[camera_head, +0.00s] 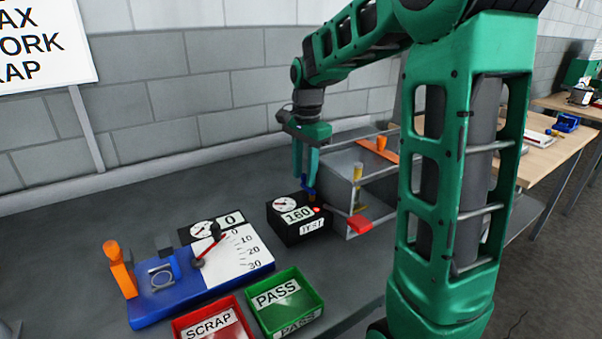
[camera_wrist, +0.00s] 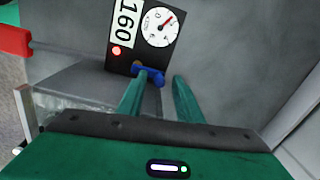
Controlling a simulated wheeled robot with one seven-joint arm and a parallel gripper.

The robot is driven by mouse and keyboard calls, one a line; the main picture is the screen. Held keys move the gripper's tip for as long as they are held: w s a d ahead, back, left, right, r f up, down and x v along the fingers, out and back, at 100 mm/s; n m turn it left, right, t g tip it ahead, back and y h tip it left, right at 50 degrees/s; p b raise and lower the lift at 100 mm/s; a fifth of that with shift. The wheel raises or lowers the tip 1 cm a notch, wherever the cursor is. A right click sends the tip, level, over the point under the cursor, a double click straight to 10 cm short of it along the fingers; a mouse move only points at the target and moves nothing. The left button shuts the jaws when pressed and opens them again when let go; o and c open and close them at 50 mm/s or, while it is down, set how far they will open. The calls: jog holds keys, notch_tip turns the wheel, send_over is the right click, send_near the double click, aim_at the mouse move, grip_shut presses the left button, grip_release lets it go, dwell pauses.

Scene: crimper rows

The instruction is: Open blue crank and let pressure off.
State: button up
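The black test box (camera_head: 290,230) stands on the grey bench, with a round dial, a "160" display, a "TEST" label and a lit red lamp. The blue crank (camera_head: 309,192) is at the box's back edge, partly hidden by my fingers. In the wrist view the blue crank (camera_wrist: 152,74) lies at my fingertips, mostly between them and close to the left one. I cannot tell whether that finger touches it. My gripper (camera_head: 306,178) points down over the crank. Its two green fingers are apart in the wrist view (camera_wrist: 160,82). The dial (camera_wrist: 160,27) has a red needle pointing up and right.
A grey metal frame (camera_head: 345,180) with a red-handled lever (camera_head: 359,224) stands close right of the box. A blue fixture (camera_head: 195,295) with a scale is at left. The green PASS tray (camera_head: 318,313) and red SCRAP tray (camera_head: 245,318) are in front.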

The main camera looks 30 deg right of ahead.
jog(key=shift+f, duration=0.1)
grip_shut()
jog(key=shift+a+n, duration=0.1)
jog(key=shift+n, duration=0.2)
jog(key=n, duration=0.1)
jog(key=a+n, duration=0.1)
jog(key=shift+n, duration=0.3)
jog(key=n, duration=0.1)
jog(key=a+n, duration=0.1)
jog(key=n, duration=0.2)
jog(key=shift+s+a+n, duration=0.15)
jog(key=shift+s+n, duration=0.15)
jog(key=shift+s, duration=0.05)
jog(key=n, duration=0.3)
jog(key=shift+s+a+y, duration=0.3)
jog(key=shift+s+a, duration=0.1)
jog(key=shift+s+a+n, duration=0.1)
jog(key=shift+s+n, duration=0.15)
jog(key=shift+n, duration=0.6)
jog(key=shift+s+a+n, duration=0.1)
jog(key=shift+s+n, duration=0.1)
jog(key=shift+n, duration=0.65)
